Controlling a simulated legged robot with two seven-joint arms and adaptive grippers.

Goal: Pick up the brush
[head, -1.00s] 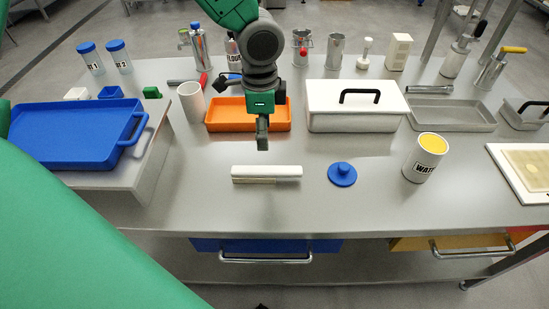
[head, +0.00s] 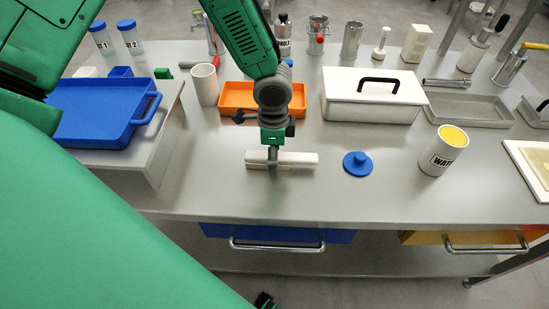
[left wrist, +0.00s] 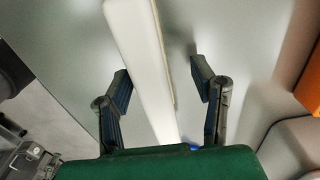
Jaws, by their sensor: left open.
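The brush (head: 300,158) is a long white bar lying flat near the front middle of the grey table, with a thin tan strip along its front edge. My left gripper (head: 272,163) is over the left part of the bar, pointing down. In the left wrist view the brush (left wrist: 143,62) runs between the two open fingers of my left gripper (left wrist: 161,72). There is a gap on each side, wider on the right, and the fingers are not closed on it.
A blue lid (head: 357,164) lies right of the brush, and a white can (head: 442,152) with a yellow top stands farther right. Behind are an orange tray (head: 232,98) and a white lidded box (head: 372,103). The table's front edge is close.

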